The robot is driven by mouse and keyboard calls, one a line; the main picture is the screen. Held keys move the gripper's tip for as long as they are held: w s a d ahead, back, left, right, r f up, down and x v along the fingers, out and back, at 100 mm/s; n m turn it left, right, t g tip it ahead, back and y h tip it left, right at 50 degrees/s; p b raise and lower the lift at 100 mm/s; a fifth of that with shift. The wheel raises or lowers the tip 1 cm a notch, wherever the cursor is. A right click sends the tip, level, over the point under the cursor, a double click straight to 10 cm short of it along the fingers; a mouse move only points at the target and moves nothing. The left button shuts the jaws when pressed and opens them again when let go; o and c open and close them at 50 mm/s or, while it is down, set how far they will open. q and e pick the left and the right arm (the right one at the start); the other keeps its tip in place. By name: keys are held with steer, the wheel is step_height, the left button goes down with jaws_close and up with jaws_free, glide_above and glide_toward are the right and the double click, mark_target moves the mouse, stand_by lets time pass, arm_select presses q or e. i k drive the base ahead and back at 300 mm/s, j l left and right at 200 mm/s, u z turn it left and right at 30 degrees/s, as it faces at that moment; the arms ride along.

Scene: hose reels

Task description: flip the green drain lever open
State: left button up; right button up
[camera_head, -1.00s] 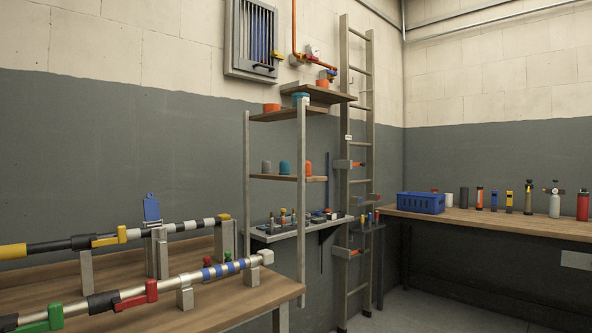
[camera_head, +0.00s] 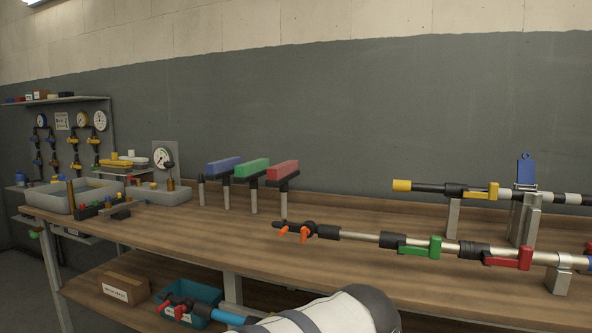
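A green lever (camera_head: 421,247) sits on the lower silver pipe assembly on the bench, lying roughly along the pipe. A red lever (camera_head: 510,259) is farther right on the same pipe. A smaller green handle (camera_head: 34,234) shows at the far left, below the grey basin (camera_head: 92,197). I cannot tell from this view which green part is the drain lever. Neither of my grippers is in view, and nothing is seen touching either green part.
A black fitting with orange levers (camera_head: 294,231) ends the pipe. A second pipe with a yellow lever (camera_head: 480,191) runs behind. Blue, green and red bars (camera_head: 252,169) stand on posts. A teal bin (camera_head: 203,297) and cardboard box (camera_head: 124,287) sit below. A white and black rounded form fills the bottom centre.

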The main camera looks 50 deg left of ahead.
mark_target(33, 235)
steer(key=u, duration=2.95)
